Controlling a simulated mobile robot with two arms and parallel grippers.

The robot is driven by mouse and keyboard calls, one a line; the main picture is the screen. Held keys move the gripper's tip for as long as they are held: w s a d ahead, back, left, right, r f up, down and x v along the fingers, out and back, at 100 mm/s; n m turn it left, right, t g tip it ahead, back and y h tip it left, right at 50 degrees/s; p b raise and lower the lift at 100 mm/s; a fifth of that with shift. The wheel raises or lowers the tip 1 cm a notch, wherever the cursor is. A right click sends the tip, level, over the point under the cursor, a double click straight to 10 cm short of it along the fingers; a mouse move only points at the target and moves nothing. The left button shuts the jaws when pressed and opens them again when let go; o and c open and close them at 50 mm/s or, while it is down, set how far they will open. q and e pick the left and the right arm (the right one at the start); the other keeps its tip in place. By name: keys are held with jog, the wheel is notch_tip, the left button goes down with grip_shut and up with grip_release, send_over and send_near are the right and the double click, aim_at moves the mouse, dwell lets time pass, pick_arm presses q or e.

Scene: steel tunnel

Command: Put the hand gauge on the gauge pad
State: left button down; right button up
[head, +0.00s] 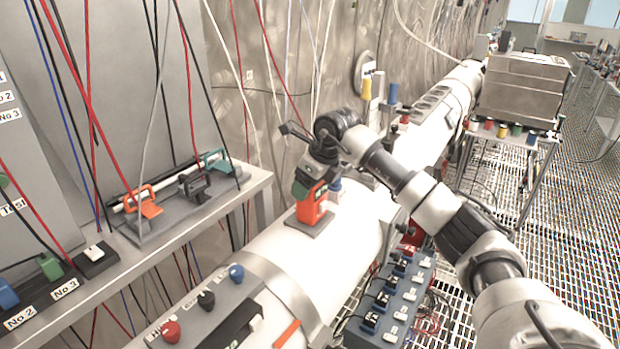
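The hand gauge (312,203) looks like an orange handheld device with a dark face and a green part near its top. It stands on or just over a flat dark grey plate, which looks like the gauge pad (303,227), on top of the large white pipe. My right arm reaches in from the right. Its black gripper (318,172) points down at the top of the gauge and overlaps it. The fingertips are dark and small, so I cannot tell whether they are closed on it. My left gripper is out of view.
A shelf (200,215) with orange, grey and teal handles stands left of the pipe. A panel with red, black and blue knobs (206,299) is in front. A metal case (522,88) stands on a cart. Cables hang at left.

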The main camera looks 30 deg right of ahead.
jog(key=shift+a, duration=0.1)
jog(key=o, duration=1.1)
jog(key=shift+f, duration=0.1)
jog(key=shift+c, duration=0.2)
jog(key=shift+r, duration=0.3)
jog(key=b+v, duration=0.3)
jog(key=v, duration=0.8)
jog(key=shift+s+r, duration=0.3)
